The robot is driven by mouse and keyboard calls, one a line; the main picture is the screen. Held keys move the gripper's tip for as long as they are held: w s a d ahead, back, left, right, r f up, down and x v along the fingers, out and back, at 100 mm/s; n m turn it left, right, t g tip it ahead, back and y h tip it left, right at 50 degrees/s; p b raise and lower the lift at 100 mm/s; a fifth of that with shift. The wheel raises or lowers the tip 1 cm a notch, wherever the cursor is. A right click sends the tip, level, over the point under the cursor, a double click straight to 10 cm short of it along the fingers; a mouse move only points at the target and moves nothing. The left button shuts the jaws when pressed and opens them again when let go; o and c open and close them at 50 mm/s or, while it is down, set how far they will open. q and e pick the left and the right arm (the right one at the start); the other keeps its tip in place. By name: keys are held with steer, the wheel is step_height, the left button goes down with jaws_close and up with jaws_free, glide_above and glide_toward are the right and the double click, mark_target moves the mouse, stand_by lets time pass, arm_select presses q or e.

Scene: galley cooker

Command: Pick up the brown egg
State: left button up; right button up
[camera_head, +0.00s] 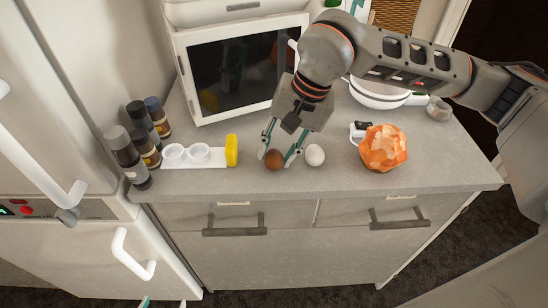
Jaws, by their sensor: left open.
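The brown egg (274,160) is on the grey countertop near its front edge, left of a white egg (315,155). My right gripper (275,160) reaches down from above, its arm coming in from the right. Its two fingers stand on either side of the brown egg, very close to it. I cannot tell whether they press on the egg. My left gripper (164,303) shows only as two separated fingertips at the bottom edge, open, low in front of the cabinet and far from the eggs.
A white tray with two cups (186,154) and a yellow object (231,150) lie left of the eggs. Several dark-capped bottles (139,141) stand further left. An orange faceted object (383,148) and white bowls (379,94) are right. A microwave (239,68) stands behind.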

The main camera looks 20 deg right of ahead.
mark_target(277, 152)
steer(key=shift+c, duration=0.5)
steer(key=shift+r, duration=0.1)
steer(key=shift+r, duration=0.15)
step_height(277, 152, up, 18)
steer(key=p, duration=0.2)
steer(key=w+a+r+p, duration=0.2)
steer(key=w+a, duration=0.1)
steer(key=a, duration=0.5)
steer(key=w+a+f, duration=0.2)
steer(key=a+f, duration=0.3)
steer(key=a, duration=0.1)
steer(key=w+a+f, duration=0.3)
steer(key=a+f, duration=0.2)
steer(key=a, duration=0.1)
steer(key=shift+w+a+f, duration=0.25)
steer(key=shift+a+f, duration=0.05)
steer(key=shift+f, duration=0.1)
